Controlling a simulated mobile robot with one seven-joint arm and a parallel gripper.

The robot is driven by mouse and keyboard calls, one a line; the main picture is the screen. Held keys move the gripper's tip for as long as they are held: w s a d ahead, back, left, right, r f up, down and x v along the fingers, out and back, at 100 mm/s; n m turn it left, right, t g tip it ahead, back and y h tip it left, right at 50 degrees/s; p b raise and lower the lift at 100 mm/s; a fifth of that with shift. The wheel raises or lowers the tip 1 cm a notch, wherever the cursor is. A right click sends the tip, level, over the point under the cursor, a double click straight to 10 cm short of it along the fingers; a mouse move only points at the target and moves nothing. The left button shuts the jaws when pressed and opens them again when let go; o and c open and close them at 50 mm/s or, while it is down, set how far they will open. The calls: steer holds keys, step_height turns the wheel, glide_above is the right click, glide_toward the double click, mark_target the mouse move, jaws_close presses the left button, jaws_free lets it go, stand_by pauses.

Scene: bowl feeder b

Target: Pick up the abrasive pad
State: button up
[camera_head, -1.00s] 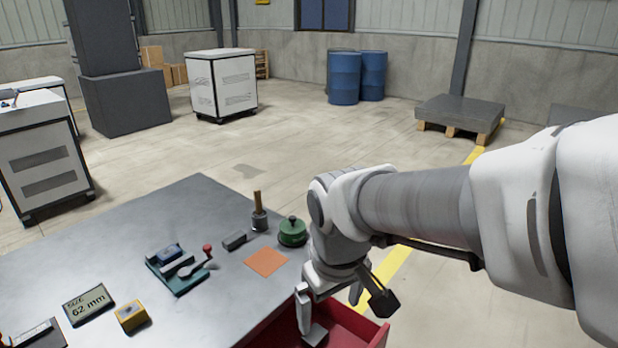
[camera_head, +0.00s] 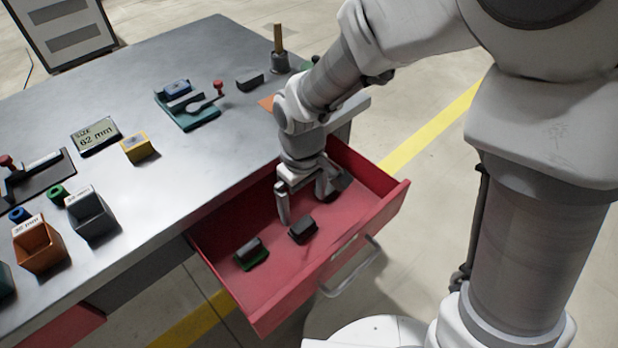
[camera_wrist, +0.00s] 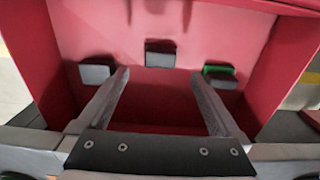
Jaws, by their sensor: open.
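An open red drawer (camera_head: 275,290) holds three small dark blocks. The left one (camera_head: 252,252) has a green underside and may be the abrasive pad; no label confirms it. A plain dark block (camera_head: 303,230) lies in the middle, and a grey one (camera_head: 341,180) lies to the right, partly behind my gripper (camera_head: 304,208). My gripper is open and empty, pointing down over the drawer. In the wrist view, the green-edged block (camera_wrist: 221,76) lies right of my fingers (camera_wrist: 161,74), the middle block (camera_wrist: 160,54) ahead between them, and the grey block (camera_wrist: 96,73) to the left.
The drawer's front wall (camera_head: 345,245) and side walls stand close around my gripper. The grey bench (camera_head: 215,150) carries a yellow block (camera_head: 139,147), a teal fixture (camera_head: 190,105), a size display (camera_head: 96,135) and open bins (camera_head: 38,245). An orange sheet (camera_head: 266,103) is partly hidden by my arm.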

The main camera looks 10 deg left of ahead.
mark_target(302, 224)
steer(key=f+b, duration=0.1)
steer(key=f, duration=0.3)
steer(key=f+b, duration=0.2)
steer(key=f, duration=0.2)
steer(key=shift+a+f, duration=0.2)
steer(key=shift+f, duration=0.05)
steer(key=c, duration=1.3)
steer(key=shift+r, duration=0.15)
